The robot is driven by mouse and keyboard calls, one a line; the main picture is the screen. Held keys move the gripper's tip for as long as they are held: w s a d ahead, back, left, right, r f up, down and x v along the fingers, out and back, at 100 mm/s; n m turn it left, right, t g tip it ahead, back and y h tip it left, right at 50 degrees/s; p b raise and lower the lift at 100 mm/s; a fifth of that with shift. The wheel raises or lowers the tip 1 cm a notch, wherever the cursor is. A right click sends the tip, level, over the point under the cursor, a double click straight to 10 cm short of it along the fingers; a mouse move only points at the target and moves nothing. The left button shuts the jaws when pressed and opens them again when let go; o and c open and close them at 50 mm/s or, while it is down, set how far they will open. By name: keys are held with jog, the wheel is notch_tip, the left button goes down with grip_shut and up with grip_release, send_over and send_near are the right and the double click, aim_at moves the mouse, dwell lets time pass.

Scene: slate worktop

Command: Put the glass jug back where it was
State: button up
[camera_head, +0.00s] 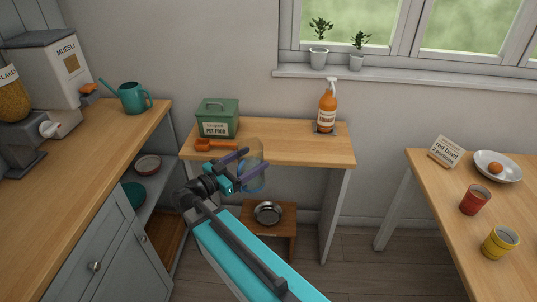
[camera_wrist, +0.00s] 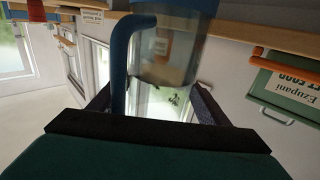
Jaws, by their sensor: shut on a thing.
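The glass jug, clear with blue parts, is held up in front of the small wooden table in the head view (camera_head: 257,178). In the wrist view its clear body (camera_wrist: 172,55) and blue handle fill the upper middle. My gripper (camera_head: 243,164) is shut on the jug; its dark fingers also show on both sides of the jug in the wrist view (camera_wrist: 155,108). The jug looks apart from the tabletop. The fingers hide part of it in the head view.
The small table (camera_head: 285,143) bears a green pet food box (camera_head: 217,117), an orange scoop (camera_head: 217,145) and an orange spray bottle (camera_head: 327,113). Its middle is clear. A metal bowl (camera_head: 268,213) is on a low stool. A teal watering can (camera_head: 134,97) stands on the left counter.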

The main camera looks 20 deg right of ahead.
jog(key=w+a+f+n+t+y, duration=0.2)
jog(key=a+f+n+t+y, duration=0.1)
jog(key=a, duration=0.5)
jog(key=shift+n+t+b, duration=0.35)
jog(key=shift+n+t, duration=0.25)
jog(key=shift+t, duration=0.8)
